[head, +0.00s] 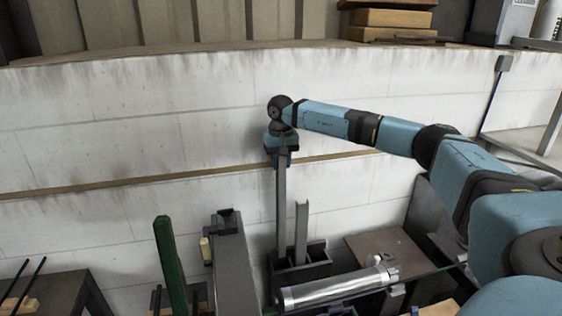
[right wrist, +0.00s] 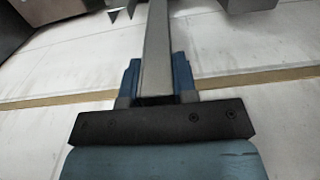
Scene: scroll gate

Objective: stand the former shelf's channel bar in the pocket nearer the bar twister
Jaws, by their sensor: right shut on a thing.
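A long grey channel bar (head: 281,210) stands upright in the head view. My right gripper (head: 281,150) is shut on its upper end. In the right wrist view, the bar (right wrist: 157,50) runs away from between the blue fingers (right wrist: 157,88). Its lower end meets the left part of a dark pocketed stand (head: 312,270); I cannot tell whether it is inside a pocket or just at its rim. A shorter grey channel bar (head: 300,232) stands upright in the stand, to the right of the held bar. I cannot surely tell which thing is the bar twister. My left gripper is not in view.
A tall grey beam-like fixture (head: 232,262) stands just left of the stand, with a green post (head: 170,262) further left. A silver cylinder (head: 335,288) lies in front of the stand. A brown-topped table (head: 383,250) is to the right. A white block wall (head: 120,130) is behind.

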